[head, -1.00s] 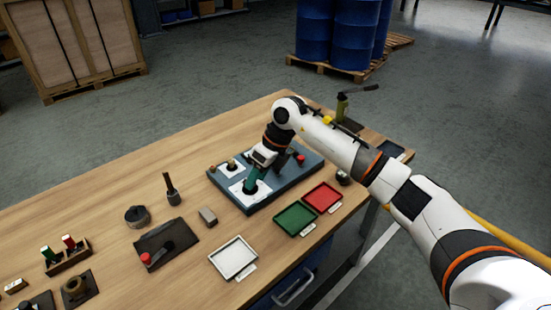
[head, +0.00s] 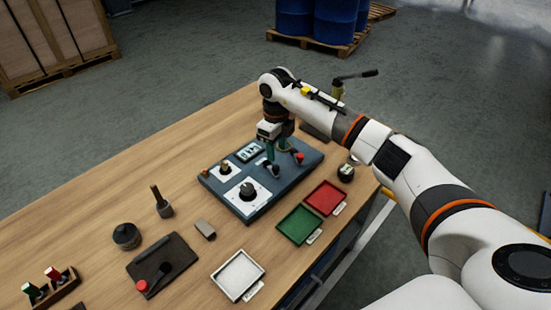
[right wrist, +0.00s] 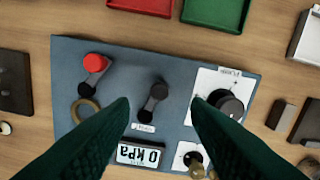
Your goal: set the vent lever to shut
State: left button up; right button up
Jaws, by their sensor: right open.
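The blue-grey panel (head: 232,207) lies on the bench. Near its middle is a small black lever (right wrist: 155,95) with a white label by one end, too small to read; I take it as the vent lever. Its dark end shows by the fingers in the head view (head: 275,171). My right gripper (head: 284,159) points down over the panel, open. In the right wrist view its two green fingers (right wrist: 159,104) stand apart, on either side of the black lever in the picture. Whether they touch it cannot be told. My left gripper is not in view.
The panel also carries a black knob on a white plate (head: 247,190), a red-tipped lever (right wrist: 95,64), a gauge reading 0 kPa (right wrist: 139,154) and a brass knob (right wrist: 194,160). Red (head: 325,198) and green (head: 299,225) trays lie beside it.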

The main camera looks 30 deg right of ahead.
aim_at(276, 167)
notch_tip(276, 167, down, 6)
jog(key=shift+w+r+p, duration=0.1)
jog(key=shift+r+p, duration=0.1)
jog(key=shift+p, duration=0.5)
jog(key=shift+f, duration=0.5)
grip_shut()
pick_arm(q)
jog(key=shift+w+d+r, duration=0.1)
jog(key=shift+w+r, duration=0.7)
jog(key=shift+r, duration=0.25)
